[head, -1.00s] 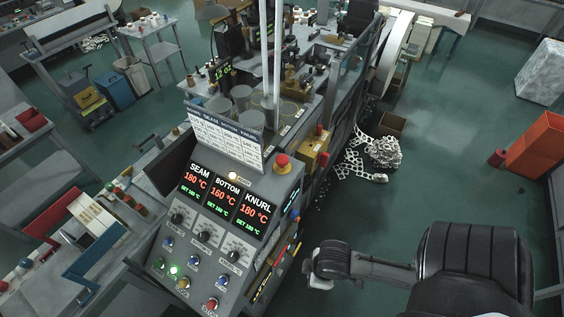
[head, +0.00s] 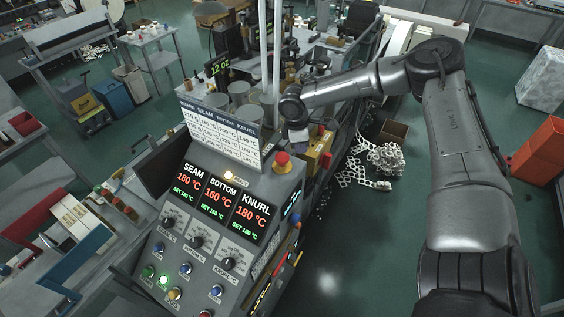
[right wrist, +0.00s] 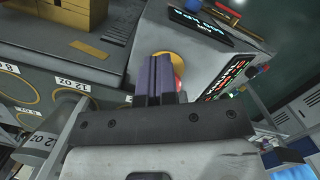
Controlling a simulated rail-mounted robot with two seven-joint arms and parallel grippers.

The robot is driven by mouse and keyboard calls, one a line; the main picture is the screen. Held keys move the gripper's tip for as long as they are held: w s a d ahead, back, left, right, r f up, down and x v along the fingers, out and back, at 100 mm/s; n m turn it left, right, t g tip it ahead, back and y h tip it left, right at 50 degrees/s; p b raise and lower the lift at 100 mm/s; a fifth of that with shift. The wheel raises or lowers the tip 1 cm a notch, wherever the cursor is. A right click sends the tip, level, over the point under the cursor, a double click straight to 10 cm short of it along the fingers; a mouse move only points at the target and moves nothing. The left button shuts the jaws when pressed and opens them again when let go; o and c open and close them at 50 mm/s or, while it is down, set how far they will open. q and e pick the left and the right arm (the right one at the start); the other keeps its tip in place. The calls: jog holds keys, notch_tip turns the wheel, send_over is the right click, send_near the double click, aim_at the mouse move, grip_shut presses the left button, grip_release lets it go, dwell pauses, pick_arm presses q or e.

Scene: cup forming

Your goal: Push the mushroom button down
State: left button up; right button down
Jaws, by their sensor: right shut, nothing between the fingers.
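The mushroom button (head: 282,159) has a red cap on a yellow base and sits at the upper right corner of the grey control panel (head: 196,262). In the head view my right gripper (head: 297,138) is just above and beyond it, slightly to the right, apparently with a small gap. In the right wrist view my right fingers (right wrist: 154,62) are shut with nothing between them. They cover most of the button, leaving its yellow base (right wrist: 176,57) and a sliver of red cap visible beside them. My left gripper is in neither view.
A lit lamp (head: 229,174) and an upright temperature chart (head: 218,133) stand left of the button. A yellow box (head: 317,152) is close on its right. Open floor lies to the right.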

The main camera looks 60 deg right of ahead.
aim_at(281, 155)
jog(key=shift+t, duration=0.3)
jog(key=w+a+r, duration=0.1)
jog(key=w, duration=0.1)
jog(key=w+a+r, duration=0.1)
jog(key=w, duration=0.1)
jog(key=w+a+r, duration=0.1)
jog(key=w+r, duration=0.1)
jog(key=shift+w+a+r+b, duration=0.1)
jog(key=shift+w+b, duration=0.1)
jog(key=shift+b, duration=0.1)
jog(key=shift+s+f+b, duration=0.15)
jog(key=shift+f+b, duration=0.45)
jog(key=shift+f, duration=0.3)
notch_tip(281, 155, down, 4)
jog(key=shift+s+r+b, duration=0.15)
jog(key=shift+b, duration=0.9)
jog(key=shift+d+f+b, duration=0.2)
jog(key=shift+f+b, duration=0.15)
jog(key=shift+f, duration=0.4)
